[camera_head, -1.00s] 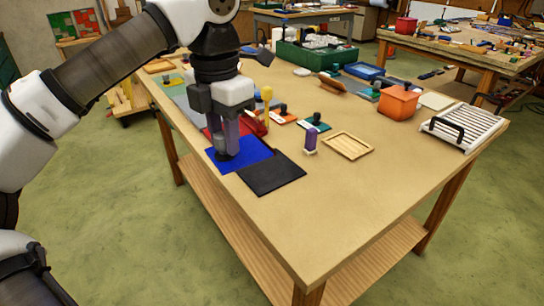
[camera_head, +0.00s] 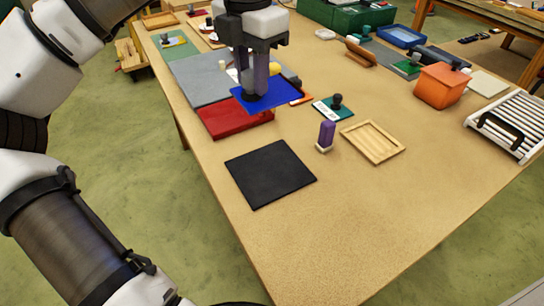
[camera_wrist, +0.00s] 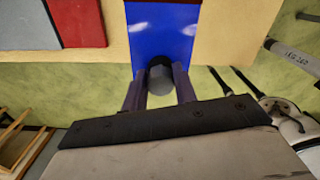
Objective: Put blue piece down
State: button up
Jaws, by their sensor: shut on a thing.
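The blue piece (camera_head: 273,95) is a flat square sheet with a dark knob (camera_wrist: 160,78) on it. My gripper (camera_head: 257,92) is shut on this knob and points down. In the head view the blue piece appears raised, overlapping the red piece (camera_head: 235,119) and part of the grey sheet (camera_head: 190,80). It also shows in the wrist view (camera_wrist: 162,35), beyond the fingers, beside the red piece. A black square mat (camera_head: 270,173) lies bare on the table in front of the red piece. The height of the blue piece above the table is hard to tell.
A purple-handled stamp (camera_head: 326,135), a teal piece with a black knob (camera_head: 333,108) and a shallow wooden tray (camera_head: 372,142) stand to the right. An orange bin (camera_head: 442,86) and a white slatted rack (camera_head: 507,126) are farther right. The table's front (camera_head: 330,230) is clear.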

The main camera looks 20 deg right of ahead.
notch_tip(320, 180, down, 20)
jog(key=p, duration=0.3)
jog(key=shift+r, duration=0.1)
jog(key=shift+f, duration=0.2)
jog(key=o, duration=0.5)
jog(key=shift+b, duration=0.3)
jog(key=shift+c, duration=0.2)
jog(key=o, duration=0.5)
jog(key=shift+c, duration=0.2)
jog(key=shift+r, duration=0.2)
